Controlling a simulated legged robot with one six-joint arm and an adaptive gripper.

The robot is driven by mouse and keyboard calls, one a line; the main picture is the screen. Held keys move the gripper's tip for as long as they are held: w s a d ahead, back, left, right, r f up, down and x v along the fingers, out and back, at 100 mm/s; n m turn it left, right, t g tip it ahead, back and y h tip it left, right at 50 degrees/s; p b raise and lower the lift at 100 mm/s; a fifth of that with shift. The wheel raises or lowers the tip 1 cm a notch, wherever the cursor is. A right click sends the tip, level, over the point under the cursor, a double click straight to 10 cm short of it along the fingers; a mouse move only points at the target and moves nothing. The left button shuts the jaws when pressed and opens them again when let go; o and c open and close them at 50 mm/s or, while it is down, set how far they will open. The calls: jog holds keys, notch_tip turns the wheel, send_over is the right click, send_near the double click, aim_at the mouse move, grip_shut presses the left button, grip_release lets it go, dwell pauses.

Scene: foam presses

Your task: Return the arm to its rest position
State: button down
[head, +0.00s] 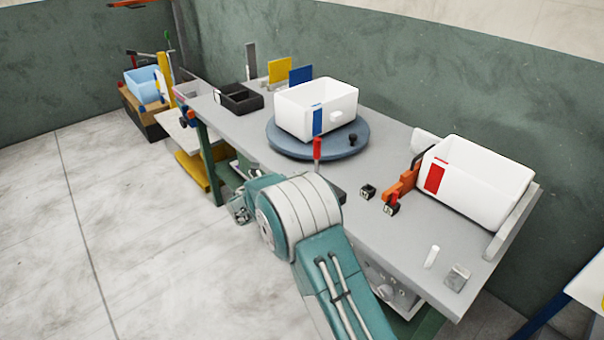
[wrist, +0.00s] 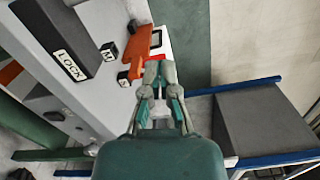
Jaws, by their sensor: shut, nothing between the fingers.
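In the wrist view my gripper (wrist: 158,78) has its fingertips together with nothing held between them. An orange clamp (wrist: 138,52) and a red patch lie just beyond the fingertips; whether they touch is unclear. In the head view my teal and grey arm (head: 300,215) is bent in front of the workbench (head: 385,150), and its upper joint hides part of the bench's front edge. The fingertips cannot be made out clearly in the head view.
A white bin with a blue label (head: 290,112) stands on a round blue turntable (head: 290,145). Another white bin with a red label (head: 480,185) is at the right by an orange clamp (head: 402,182). A red-handled lever (head: 317,149) stands near my arm. Open floor (head: 100,220) lies left.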

jog(key=shift+a, duration=0.2)
jog(key=s+d+r+m+g+y, duration=0.2)
jog(key=s+d+r+m+g, duration=0.3)
jog(key=s+m, duration=0.4)
jog(key=s+d+r+m+g+y, duration=0.2)
jog(key=s+d+r+m, duration=0.4)
jog(key=s+d+m, duration=0.25)
jog(key=s+a+r+m+y, duration=0.1)
jog(key=s+m+y, duration=0.4)
jog(key=s+m, duration=0.7)
jog(key=s+a+m+t+y, duration=0.1)
jog(key=s+a+m+y, duration=0.2)
jog(key=s+m, duration=0.9)
jog(key=shift+s+r+t+y, duration=0.3)
jog(key=shift+r+y, duration=0.1)
jog(key=shift+y, duration=0.7)
